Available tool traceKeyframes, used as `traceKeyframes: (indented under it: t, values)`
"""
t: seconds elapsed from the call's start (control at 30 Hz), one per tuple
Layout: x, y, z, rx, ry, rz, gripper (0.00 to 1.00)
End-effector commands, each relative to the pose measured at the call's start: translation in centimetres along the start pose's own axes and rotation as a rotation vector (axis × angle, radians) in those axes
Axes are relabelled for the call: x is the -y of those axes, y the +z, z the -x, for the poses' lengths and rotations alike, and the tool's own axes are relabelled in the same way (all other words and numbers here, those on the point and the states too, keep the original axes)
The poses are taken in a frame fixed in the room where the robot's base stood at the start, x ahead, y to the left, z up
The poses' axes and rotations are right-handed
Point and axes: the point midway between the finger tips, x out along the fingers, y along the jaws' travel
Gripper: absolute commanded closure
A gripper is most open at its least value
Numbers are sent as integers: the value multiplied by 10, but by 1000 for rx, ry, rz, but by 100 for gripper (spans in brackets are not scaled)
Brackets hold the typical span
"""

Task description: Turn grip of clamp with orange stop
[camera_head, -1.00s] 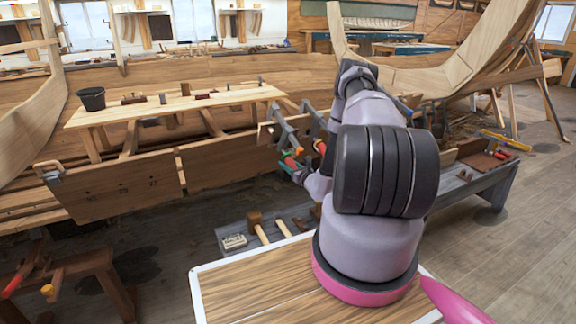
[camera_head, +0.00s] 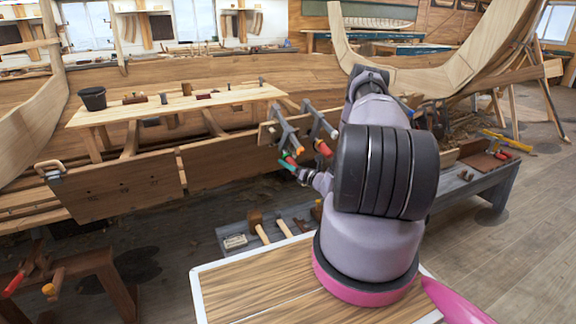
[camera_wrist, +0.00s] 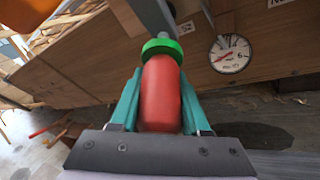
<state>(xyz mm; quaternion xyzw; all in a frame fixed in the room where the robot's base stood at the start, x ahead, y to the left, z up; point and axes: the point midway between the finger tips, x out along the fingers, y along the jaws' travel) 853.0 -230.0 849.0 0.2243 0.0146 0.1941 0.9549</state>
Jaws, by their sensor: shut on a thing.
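In the wrist view my gripper (camera_wrist: 160,88) is shut on a red grip (camera_wrist: 160,95), with a teal finger on each side. A green stop (camera_wrist: 162,47) sits at the grip's far end, with the grey clamp bar beyond it. In the head view this clamp (camera_head: 284,133) is the left of two on the hull plank, and my gripper (camera_head: 296,169) is at its lower end. The right clamp (camera_head: 319,120) has a red-orange grip (camera_head: 323,148), apart from my gripper. An orange part (camera_wrist: 12,8) shows at the wrist view's top left corner, cut off by the frame.
A round dial (camera_wrist: 231,54) is on the plank right of the held grip. A grey low bench (camera_head: 477,185) stands at the right. Mallets (camera_head: 257,224) lie on a low tray beneath the clamps. A bucket (camera_head: 93,98) stands on the plank staging.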

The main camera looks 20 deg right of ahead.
Motion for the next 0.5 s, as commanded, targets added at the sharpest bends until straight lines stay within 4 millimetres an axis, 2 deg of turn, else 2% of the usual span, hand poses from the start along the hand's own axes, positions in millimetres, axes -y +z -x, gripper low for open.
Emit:
traceKeyframes:
  t: [0.2,0.5]
  values:
    - [-1,-1,2,-1,75,-133,100]
    - [-4,-1,1,-2,140,-242,100]
